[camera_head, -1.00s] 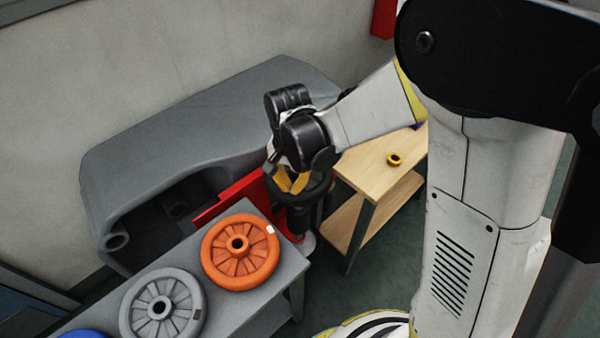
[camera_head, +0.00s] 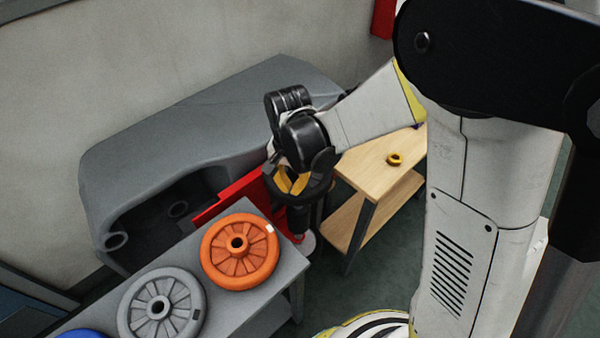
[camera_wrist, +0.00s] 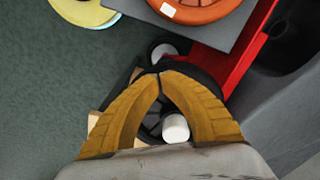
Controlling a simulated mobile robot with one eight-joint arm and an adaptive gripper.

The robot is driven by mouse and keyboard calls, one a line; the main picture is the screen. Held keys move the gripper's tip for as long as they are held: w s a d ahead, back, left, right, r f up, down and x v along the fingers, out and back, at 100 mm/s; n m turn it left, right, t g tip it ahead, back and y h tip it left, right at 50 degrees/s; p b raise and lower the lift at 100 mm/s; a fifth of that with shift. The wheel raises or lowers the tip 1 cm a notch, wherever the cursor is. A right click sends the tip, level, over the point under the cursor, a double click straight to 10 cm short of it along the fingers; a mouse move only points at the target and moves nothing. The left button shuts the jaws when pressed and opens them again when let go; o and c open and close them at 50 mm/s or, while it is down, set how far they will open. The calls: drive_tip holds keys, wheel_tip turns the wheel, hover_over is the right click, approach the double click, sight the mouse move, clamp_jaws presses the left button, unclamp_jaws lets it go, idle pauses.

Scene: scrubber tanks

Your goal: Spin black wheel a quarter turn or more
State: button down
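The black wheel (camera_head: 322,188) sits on a dark upright column at the right end of the red frame, partly hidden by my gripper (camera_head: 293,188). In the wrist view its dark rim and spokes (camera_wrist: 152,121) show behind and between my yellow fingers. A white cylinder (camera_wrist: 175,128) shows between the fingers at the wheel. My gripper (camera_wrist: 160,74) points down over the wheel with its fingertips together near the rim. Whether the tips touch the wheel, I cannot tell. I see nothing held between them.
A grey bench (camera_head: 286,262) at the lower left carries an orange wheel (camera_head: 240,252), a grey wheel (camera_head: 162,307) and part of a blue one (camera_head: 80,334). A red frame (camera_head: 235,196) and grey tank (camera_head: 190,140) stand behind.

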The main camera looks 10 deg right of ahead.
sight(309, 193)
drive_tip(key=shift+f+b, duration=0.9)
drive_tip(key=shift+f, duration=0.25)
drive_tip(key=shift+s+d, duration=0.25)
drive_tip(key=shift+d, duration=0.85)
drive_tip(key=shift+d, duration=0.1)
drive_tip(key=shift+d, duration=1)
